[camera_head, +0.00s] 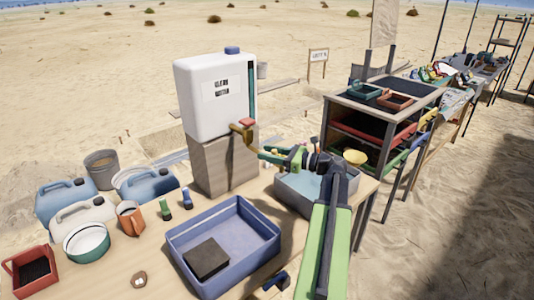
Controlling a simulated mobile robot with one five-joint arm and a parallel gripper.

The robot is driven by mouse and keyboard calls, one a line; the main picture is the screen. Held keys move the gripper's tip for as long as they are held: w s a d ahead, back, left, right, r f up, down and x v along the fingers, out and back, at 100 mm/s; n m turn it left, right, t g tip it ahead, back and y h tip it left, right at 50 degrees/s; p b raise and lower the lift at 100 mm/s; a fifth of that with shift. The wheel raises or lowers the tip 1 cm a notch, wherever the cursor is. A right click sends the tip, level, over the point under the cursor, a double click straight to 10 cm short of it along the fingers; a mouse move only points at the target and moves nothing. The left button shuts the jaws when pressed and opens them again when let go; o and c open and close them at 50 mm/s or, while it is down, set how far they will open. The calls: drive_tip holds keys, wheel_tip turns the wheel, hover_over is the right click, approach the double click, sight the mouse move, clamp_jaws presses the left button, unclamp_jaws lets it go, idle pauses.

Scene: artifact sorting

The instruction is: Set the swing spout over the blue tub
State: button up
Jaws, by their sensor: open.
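A white water tank (215,98) with a blue cap stands on a block at the back of the table. Its brass swing spout (242,134), with a red handle on top, sticks out to the right, toward the grey basin side. The blue tub (178,238) sits in front of the tank, with a dark block (206,259) inside. The spout is not above this tub. My gripper (267,155) is open beside the spout's outer end. Whether its fingers touch or straddle the spout is too small to tell.
A grey basin (287,196) holding water stands under my arm, right of the blue tub. Bottles, an orange mug (131,218), a white-green bowl (87,242) and jugs (66,198) crowd the left. A shelved rack (350,106) stands at the right.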

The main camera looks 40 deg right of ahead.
drive_tip(key=shift+w+a, duration=0.15)
drive_tip(key=shift+w, duration=0.25)
clamp_jaws()
idle(1.2)
